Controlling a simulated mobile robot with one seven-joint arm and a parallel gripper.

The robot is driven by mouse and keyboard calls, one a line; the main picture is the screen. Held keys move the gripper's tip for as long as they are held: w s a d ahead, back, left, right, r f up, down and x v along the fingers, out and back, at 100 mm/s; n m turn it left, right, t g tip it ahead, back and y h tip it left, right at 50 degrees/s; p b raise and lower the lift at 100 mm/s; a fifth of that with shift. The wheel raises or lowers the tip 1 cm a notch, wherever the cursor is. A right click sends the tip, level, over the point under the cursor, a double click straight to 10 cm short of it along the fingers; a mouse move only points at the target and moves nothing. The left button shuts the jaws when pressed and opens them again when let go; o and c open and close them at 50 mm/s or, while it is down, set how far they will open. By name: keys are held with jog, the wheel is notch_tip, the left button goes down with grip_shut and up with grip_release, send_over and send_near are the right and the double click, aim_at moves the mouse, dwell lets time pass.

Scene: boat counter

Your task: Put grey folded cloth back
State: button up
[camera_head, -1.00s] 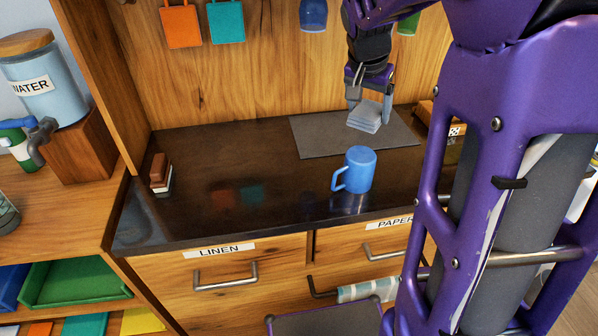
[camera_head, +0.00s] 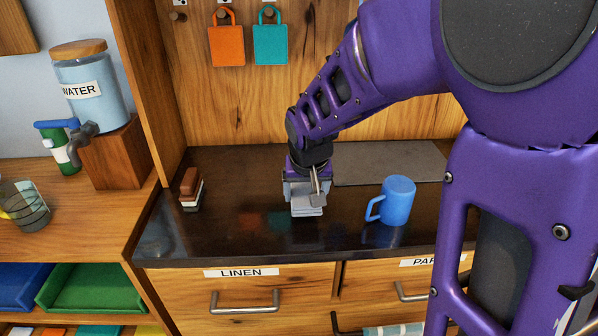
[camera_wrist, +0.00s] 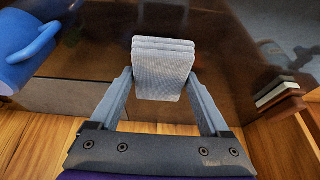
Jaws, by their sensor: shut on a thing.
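The grey folded cloth (camera_head: 307,208) is a small stack of light grey layers. My gripper (camera_head: 304,190) is shut on it, above the dark counter to the left of the blue mug. The wrist view also shows the cloth (camera_wrist: 163,68) between the two fingers. The gap between cloth and counter is hard to tell. Below the counter front is a closed drawer labelled LINEN (camera_head: 245,300). A second closed drawer with a partly hidden PAPER label (camera_head: 400,270) is to its right.
A blue mug (camera_head: 397,203) stands right of my gripper. A grey mat (camera_head: 385,165) lies behind it. A brush-like brown and white block (camera_head: 190,190) stands at the counter's left. The counter's front left is clear.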

jog(key=shift+f, duration=2.05)
jog(key=shift+f+b, duration=0.1)
jog(key=shift+b, duration=0.3)
jog(key=o, duration=1)
